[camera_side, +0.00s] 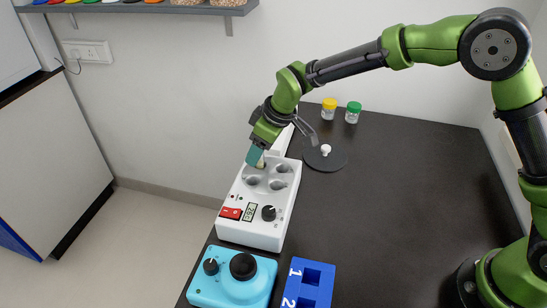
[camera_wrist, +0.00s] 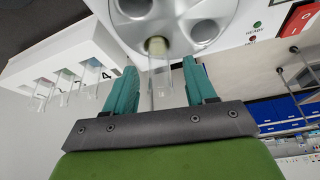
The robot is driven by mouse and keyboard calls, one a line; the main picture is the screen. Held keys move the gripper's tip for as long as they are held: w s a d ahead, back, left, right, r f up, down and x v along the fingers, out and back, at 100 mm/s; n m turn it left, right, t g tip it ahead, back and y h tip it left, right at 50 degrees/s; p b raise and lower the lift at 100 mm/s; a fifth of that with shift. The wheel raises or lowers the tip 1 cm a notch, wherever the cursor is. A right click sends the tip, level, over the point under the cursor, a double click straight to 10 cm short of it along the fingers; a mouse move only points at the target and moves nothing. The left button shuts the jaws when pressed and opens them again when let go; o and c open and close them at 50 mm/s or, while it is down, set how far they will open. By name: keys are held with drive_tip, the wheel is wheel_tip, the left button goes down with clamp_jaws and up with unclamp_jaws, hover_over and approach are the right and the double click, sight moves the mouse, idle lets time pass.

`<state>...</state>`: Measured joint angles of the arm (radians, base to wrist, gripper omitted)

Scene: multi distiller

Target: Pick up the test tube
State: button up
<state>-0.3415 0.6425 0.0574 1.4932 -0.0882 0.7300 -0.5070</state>
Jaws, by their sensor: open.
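A clear test tube (camera_wrist: 162,95) shows in the wrist view, lined up with a hole in the white multi-well device (camera_wrist: 150,12). My gripper (camera_wrist: 160,68) is open, with one teal finger on each side of the tube and a visible gap on both sides. In the side view my gripper (camera_side: 255,157) points down at the back left of the white device (camera_side: 238,190), close over one of its wells. The tube is mostly hidden there by the fingers.
A white rack (camera_wrist: 75,50) with several tubes is at the left of the wrist view. In the side view, a light-blue device (camera_side: 225,285) and a blue numbered block (camera_side: 305,288) stand in front. A black round plate (camera_side: 330,162) and two capped jars (camera_side: 329,109) are behind. The right tabletop is clear.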

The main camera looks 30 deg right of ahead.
drive_tip(key=shift+w+a+f, duration=0.1)
drive_tip(key=shift+f, duration=0.15)
clamp_jaws()
drive_tip(key=shift+r, duration=0.1)
